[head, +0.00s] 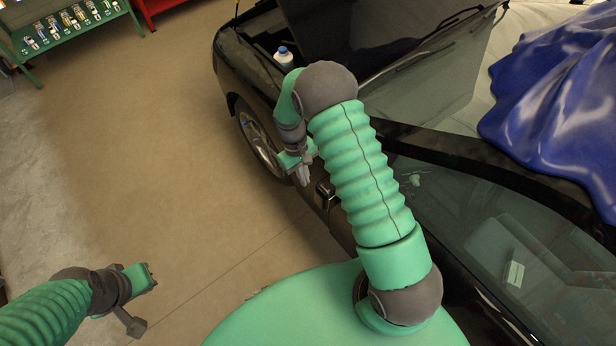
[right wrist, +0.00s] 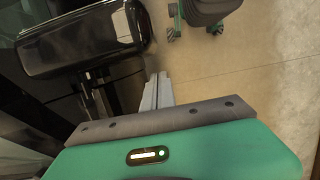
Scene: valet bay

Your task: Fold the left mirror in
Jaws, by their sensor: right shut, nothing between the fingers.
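The left mirror (head: 325,194) is a small dark housing on the side of the black car, partly hidden by my right arm in the head view. In the right wrist view the mirror (right wrist: 82,42) is large, glossy and black, at upper left, on a dark bracket reaching toward the car. It appears to stand out from the car side. My right gripper (head: 303,176) is shut and empty, close beside the mirror. Its fingertips (right wrist: 158,88) show right of the bracket; I cannot tell whether they touch it. My left gripper (head: 146,277) is low at left over the floor, its fingers unclear.
The car's hood is up, with a white bottle with a blue cap (head: 284,57) by the engine bay. A green bench with tools (head: 75,38) stands at upper left. The brown floor (head: 170,150) between is clear.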

